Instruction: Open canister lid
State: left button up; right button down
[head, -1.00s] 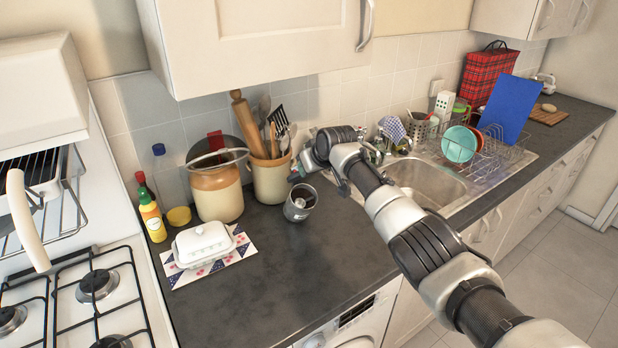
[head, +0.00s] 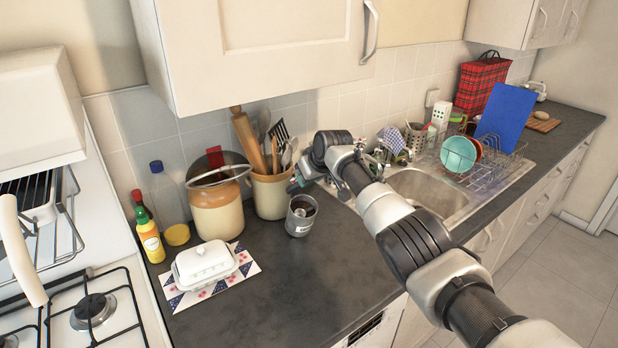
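A tan and brown jar (head: 218,212) stands on the counter near the wall. A dark round disc (head: 215,163) with a pale edge is tilted up at its top and back; I cannot tell whether it is joined to the jar. A small grey metal canister (head: 299,222) stands to the right, its dark mouth showing with something pale inside. My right gripper (head: 298,183) is just above and behind this canister, near the utensil pot. Its fingers are small and partly hidden by the wrist, so their opening is unclear. My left gripper is not in view.
A utensil pot (head: 271,195) stands behind the grey canister. A white butter dish (head: 206,262), bottles and the hob (head: 92,312) are on the left. The sink (head: 428,192) and dish rack (head: 482,165) are right. The front counter is clear.

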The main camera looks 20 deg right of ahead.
jog(key=shift+w+a+r, duration=0.15)
jog(key=shift+w, duration=0.1)
jog(key=shift+s+r, duration=0.1)
jog(key=shift+s, duration=0.05)
jog(key=c, duration=0.8)
grip_release()
jog(key=shift+o, duration=0.2)
jog(key=b+v, duration=0.2)
jog(key=v, duration=0.8)
jog(key=shift+s+r, duration=0.25)
jog(key=shift+s, duration=0.1)
